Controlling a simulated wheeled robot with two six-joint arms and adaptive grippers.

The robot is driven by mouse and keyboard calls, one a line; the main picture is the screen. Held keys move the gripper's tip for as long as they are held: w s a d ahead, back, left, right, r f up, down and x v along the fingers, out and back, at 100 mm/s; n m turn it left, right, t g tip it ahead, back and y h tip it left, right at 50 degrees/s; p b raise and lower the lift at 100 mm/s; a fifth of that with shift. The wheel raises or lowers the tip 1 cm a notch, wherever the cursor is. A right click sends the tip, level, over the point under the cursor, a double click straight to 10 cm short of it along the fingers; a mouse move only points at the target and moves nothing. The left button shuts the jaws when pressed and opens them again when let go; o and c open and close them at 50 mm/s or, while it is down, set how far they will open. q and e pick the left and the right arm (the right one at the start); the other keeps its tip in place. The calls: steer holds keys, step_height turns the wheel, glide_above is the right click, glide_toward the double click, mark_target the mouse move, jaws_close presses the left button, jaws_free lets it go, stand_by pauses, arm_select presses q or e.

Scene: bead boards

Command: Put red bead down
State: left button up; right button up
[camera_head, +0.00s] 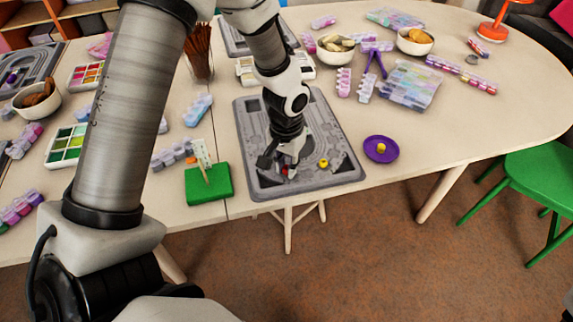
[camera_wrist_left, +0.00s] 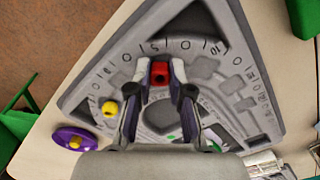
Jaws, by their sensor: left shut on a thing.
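My left gripper (camera_head: 287,166) reaches down over the front part of the grey bead board (camera_head: 252,128). It is shut on the red bead (camera_wrist_left: 159,72), which sits between the two fingertips in the left wrist view. In the head view only a little of the red bead (camera_head: 285,171) shows under the fingers. The bead is at or just above the board; I cannot tell whether it touches. A yellow bead (camera_head: 323,162) lies on the board to the right. My right gripper is not in view.
A purple dish (camera_head: 370,157) holding another yellow bead (camera_head: 381,147) stands right of the board. A green block (camera_head: 220,188) with upright sticks stands to its left. Bead boxes and bowls lie farther back. The table's front edge is close to the board.

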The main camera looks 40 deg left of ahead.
mark_target(286, 169)
arm_select(q)
steer(key=shift+s+f, duration=0.1)
steer(key=o, duration=0.6)
steer(key=shift+f, duration=0.1)
steer(key=shift+o, duration=0.2)
steer(key=shift+r, duration=0.3)
step_height(286, 169, up, 12)
steer(key=p, duration=0.1)
stand_by(0.3)
